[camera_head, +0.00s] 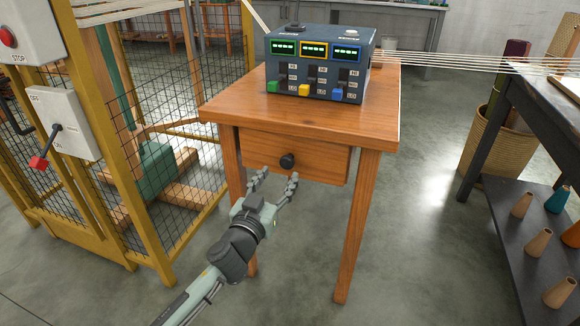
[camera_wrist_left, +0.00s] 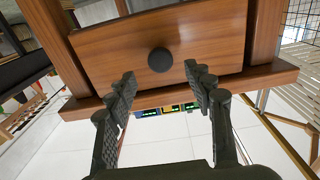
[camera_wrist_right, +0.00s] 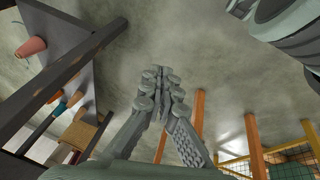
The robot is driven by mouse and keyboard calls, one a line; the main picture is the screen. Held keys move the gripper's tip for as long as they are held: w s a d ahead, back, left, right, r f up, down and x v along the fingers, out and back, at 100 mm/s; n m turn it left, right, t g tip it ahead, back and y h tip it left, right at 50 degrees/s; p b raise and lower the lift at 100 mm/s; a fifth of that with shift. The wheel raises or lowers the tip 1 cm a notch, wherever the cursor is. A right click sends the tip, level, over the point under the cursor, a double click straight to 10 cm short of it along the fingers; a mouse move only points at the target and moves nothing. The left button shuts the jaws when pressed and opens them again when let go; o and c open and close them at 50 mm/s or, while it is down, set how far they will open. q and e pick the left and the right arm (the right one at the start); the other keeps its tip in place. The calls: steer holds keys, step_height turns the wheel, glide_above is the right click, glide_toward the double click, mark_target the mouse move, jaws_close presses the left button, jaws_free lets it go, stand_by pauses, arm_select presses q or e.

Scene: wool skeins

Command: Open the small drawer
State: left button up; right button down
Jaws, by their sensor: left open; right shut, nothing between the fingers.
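The small drawer (camera_head: 325,164) is set under the top of a small wooden table (camera_head: 225,108); its front looks shut. A round black knob (camera_head: 287,161) sits at the middle of its front. In the left wrist view the drawer front (camera_wrist_left: 215,40) and knob (camera_wrist_left: 160,60) lie just beyond my fingers. My left gripper (camera_head: 276,181) is open in front of the drawer, its fingers spread toward either side of the knob and apart from it. In the right wrist view my right gripper (camera_wrist_right: 161,82) is shut and empty, away from the drawer.
A control box (camera_head: 320,64) with three displays and coloured sliders stands on the table. A yellow-framed mesh guard (camera_head: 185,130) is at left. A dark rack (camera_head: 530,240) with cones is at right. The floor before the table is clear.

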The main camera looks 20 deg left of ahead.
mark_target(286, 165)
arm_select(q)
steer(key=shift+w, duration=2.75)
jaws_close()
